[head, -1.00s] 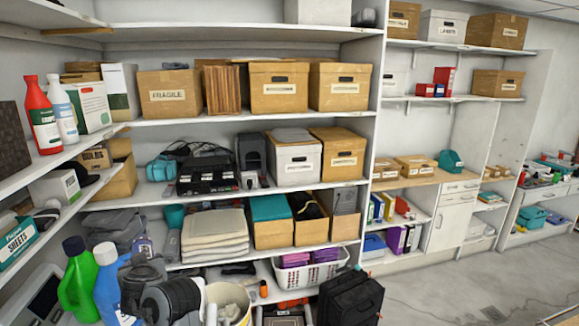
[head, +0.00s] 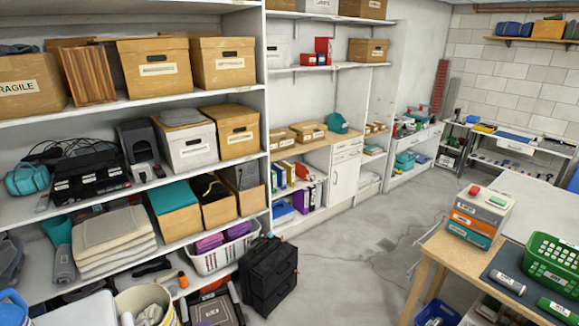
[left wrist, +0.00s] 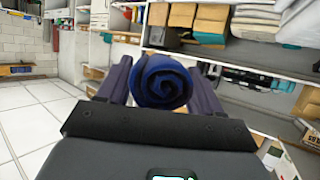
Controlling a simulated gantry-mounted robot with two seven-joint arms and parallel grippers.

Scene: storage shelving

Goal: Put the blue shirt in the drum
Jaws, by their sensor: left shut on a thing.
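The blue shirt (left wrist: 160,82) is a dark blue roll, seen end-on in the left wrist view. My left gripper (left wrist: 162,88) is shut on it, with one dark finger on each side of the roll. Neither the shirt nor my grippers show in the head view. I see no drum that I can make out in either view. My right gripper is not in view.
Shelves with cardboard boxes (head: 154,66) fill the left of the head view. A black wheeled case (head: 268,278) stands on the floor beside a white basket (head: 222,255). A wooden table (head: 453,252) with a green basket (head: 552,262) is at right. Grey floor (head: 365,245) between is clear.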

